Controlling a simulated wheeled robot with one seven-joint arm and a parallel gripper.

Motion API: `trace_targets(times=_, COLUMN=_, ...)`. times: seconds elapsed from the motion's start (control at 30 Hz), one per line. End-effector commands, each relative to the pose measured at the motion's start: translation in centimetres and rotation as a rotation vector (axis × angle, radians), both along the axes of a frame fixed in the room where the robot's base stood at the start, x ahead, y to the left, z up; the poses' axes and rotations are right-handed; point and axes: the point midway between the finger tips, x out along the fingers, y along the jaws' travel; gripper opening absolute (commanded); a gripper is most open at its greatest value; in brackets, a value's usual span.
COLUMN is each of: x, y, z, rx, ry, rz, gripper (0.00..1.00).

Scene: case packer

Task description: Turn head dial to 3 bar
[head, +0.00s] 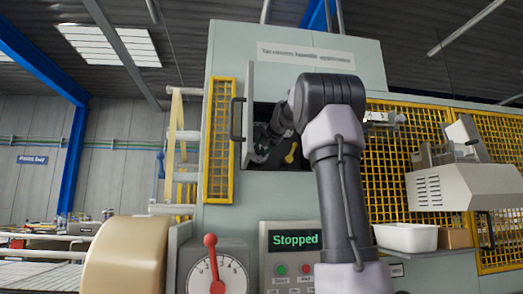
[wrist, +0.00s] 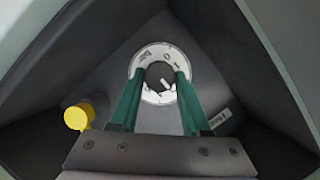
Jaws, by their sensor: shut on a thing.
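The head dial (wrist: 148,53) is a white ring with dark marks and a dark round knob (wrist: 158,74) at its middle, at the back of a dark recess. A small white mark shows on the knob's lower right, but its reading is too small to tell. My gripper (wrist: 160,80) has two green fingers, one on each side of the knob, shut on it. In the head view my gripper reaches into the open compartment (head: 268,110) of the machine; the dial is hidden there.
A yellow knob (wrist: 79,117) sits left of my fingers, and a small label (wrist: 219,118) lies to the right. The compartment door (head: 249,95) stands open at the left. Below are a red-lever dial (head: 213,268) and a display (head: 294,240) reading "Stopped".

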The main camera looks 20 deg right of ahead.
Motion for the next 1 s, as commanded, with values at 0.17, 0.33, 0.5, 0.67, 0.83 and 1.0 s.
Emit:
trace_targets(times=0.17, x=0.0, y=0.0, z=0.0, rx=0.009, ry=-0.002, rz=-0.001, gripper=0.00)
trace_targets(times=0.33, x=0.0, y=0.0, z=0.0, rx=0.009, ry=-0.002, rz=-0.001, gripper=0.00)
trace_targets(times=0.5, x=0.0, y=0.0, z=0.0, rx=0.009, ry=-0.001, rz=-0.001, gripper=0.73)
trace_targets(times=0.67, x=0.0, y=0.0, z=0.0, rx=0.009, ry=-0.002, rz=0.000, gripper=0.77)
trace_targets(times=0.83, x=-0.1, y=0.0, z=0.0, rx=0.008, ry=-0.002, rz=0.000, gripper=0.77)
trace_targets(times=1.0, x=-1.7, y=0.0, z=0.6, rx=0.009, ry=-0.005, rz=0.000, gripper=0.77)
